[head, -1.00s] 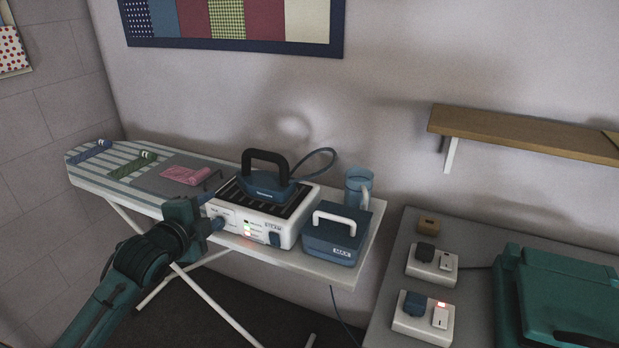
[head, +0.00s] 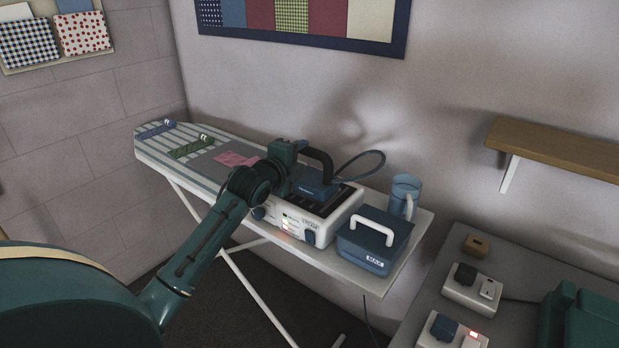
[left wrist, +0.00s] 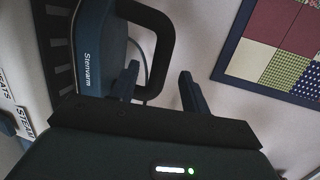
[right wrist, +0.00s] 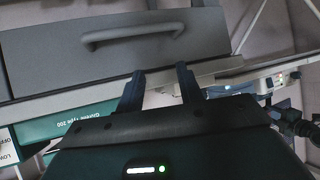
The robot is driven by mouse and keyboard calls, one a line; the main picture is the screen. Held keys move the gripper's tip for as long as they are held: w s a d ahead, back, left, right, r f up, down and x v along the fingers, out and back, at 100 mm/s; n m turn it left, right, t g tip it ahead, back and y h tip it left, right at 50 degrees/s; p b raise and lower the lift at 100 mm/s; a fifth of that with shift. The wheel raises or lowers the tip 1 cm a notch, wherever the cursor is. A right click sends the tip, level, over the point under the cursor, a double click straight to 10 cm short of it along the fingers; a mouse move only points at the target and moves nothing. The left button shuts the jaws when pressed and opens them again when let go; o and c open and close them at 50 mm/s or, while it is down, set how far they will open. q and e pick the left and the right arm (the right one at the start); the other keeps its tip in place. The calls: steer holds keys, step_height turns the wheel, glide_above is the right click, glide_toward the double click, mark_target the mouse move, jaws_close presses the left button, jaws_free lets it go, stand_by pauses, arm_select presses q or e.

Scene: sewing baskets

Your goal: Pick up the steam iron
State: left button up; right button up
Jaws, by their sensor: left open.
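The steam iron (head: 312,187) has a dark blue body and a black loop handle; it sits on a white station with a black ribbed top (head: 340,205) on the ironing board. In the left wrist view the iron (left wrist: 92,45) shows its side lettering, with the handle arching right. My left gripper (head: 296,155) is at the near-left side of the handle. Its fingers (left wrist: 159,70) are apart, and the handle's lower end shows between them; contact cannot be told. My right gripper (right wrist: 160,69) shows only in its wrist view, with fingers apart and nothing between them.
A cord loops behind the iron. A wooden shelf (head: 560,155) is on the wall. A grey handled panel (right wrist: 60,60) is before my right gripper.

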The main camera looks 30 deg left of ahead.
mark_target(307, 151)
arm_select(q)
steer(key=shift+p+x, duration=0.5)
steer(key=shift+x, duration=2.15)
jaws_close()
steer(key=shift+a+r, duration=0.1)
steer(key=shift+r, duration=0.2)
